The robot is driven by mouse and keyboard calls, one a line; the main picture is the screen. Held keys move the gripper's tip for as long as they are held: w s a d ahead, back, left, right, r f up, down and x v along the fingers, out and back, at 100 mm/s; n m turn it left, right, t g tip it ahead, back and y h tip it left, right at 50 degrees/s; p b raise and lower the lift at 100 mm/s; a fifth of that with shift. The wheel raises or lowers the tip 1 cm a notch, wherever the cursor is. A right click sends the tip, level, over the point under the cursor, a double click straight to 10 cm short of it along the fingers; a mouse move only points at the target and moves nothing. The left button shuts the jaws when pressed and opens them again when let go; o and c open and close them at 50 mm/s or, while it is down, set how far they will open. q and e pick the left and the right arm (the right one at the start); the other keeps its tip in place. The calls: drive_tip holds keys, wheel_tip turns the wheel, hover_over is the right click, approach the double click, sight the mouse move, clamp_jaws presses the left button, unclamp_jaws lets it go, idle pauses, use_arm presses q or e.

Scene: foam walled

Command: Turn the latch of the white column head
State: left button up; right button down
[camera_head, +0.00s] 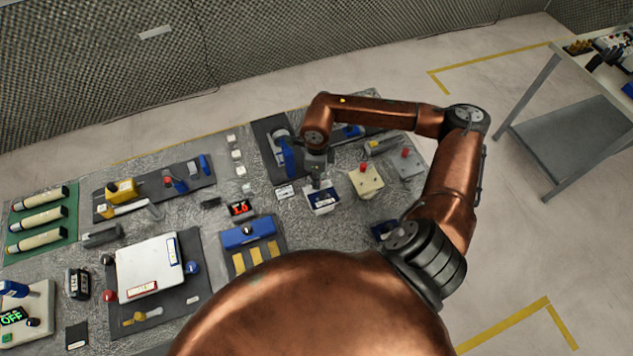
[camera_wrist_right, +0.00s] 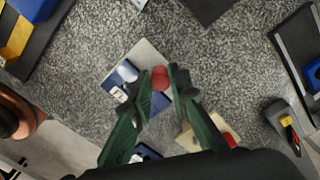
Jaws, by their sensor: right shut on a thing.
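The white column head (camera_head: 321,207) appears to be the small pale block with a blue face, on the grey speckled table (camera_head: 282,222). It also shows in the right wrist view (camera_wrist_right: 146,54). Its red round latch (camera_wrist_right: 160,78) sits between my right fingertips. My right gripper (camera_head: 318,182) comes down from above. In the right wrist view its green-sided fingers (camera_wrist_right: 165,84) are closed in on the red latch. The gripper hides the latch in the head view. My left gripper is not in view.
A cream block with a red knob (camera_head: 366,182) and a grey block with a red knob (camera_head: 408,166) stand close on the right. A blue tool on a dark mat (camera_head: 262,142) is behind left. A blue box (camera_head: 247,233) is in front left.

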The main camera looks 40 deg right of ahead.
drive_tip(key=shift+n+b, duration=1.05)
drive_tip(key=shift+n, duration=0.25)
drive_tip(key=c, duration=1.8)
unclamp_jaws()
